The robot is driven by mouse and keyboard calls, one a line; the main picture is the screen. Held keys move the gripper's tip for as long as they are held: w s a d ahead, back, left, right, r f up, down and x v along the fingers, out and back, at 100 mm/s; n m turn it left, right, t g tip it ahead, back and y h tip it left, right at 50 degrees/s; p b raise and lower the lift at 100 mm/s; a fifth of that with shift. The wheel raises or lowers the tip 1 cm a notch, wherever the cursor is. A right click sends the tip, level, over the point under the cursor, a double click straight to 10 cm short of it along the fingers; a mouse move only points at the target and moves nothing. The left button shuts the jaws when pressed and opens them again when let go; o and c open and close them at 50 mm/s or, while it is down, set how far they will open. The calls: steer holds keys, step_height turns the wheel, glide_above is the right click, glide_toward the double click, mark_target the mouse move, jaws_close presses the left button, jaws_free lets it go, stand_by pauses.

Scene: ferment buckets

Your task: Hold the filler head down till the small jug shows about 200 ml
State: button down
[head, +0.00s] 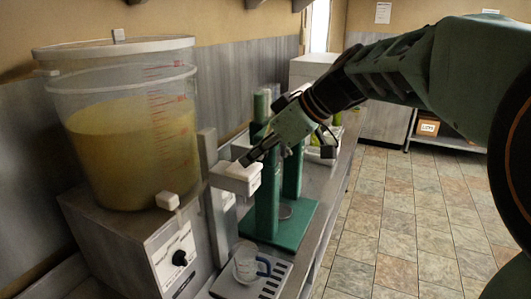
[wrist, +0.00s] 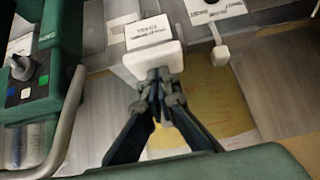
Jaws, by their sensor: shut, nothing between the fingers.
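The white filler head (head: 236,178) juts out from a grey upright beside the big bucket. My gripper (head: 245,161) is shut and empty, with its fingertips at the top of the filler head. In the wrist view my shut fingertips (wrist: 158,74) meet the edge of the white labelled filler head (wrist: 152,55); whether they press on it I cannot tell. The small clear jug (head: 245,262) with a blue handle stands upright on the drip tray (head: 272,284), below the filler head. Its fill level is too small to read.
The large clear bucket (head: 128,135) of yellow liquid stands on a grey box with a black knob (head: 180,258). A green stand (head: 266,200) is close behind the filler head. Tiled floor (head: 390,220) is open to the right.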

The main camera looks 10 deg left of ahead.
mark_target(252, 194)
steer(key=shift+s+d+f+b, duration=0.1)
steer(key=shift+f+b, duration=4.65)
steer(key=shift+b, duration=0.1)
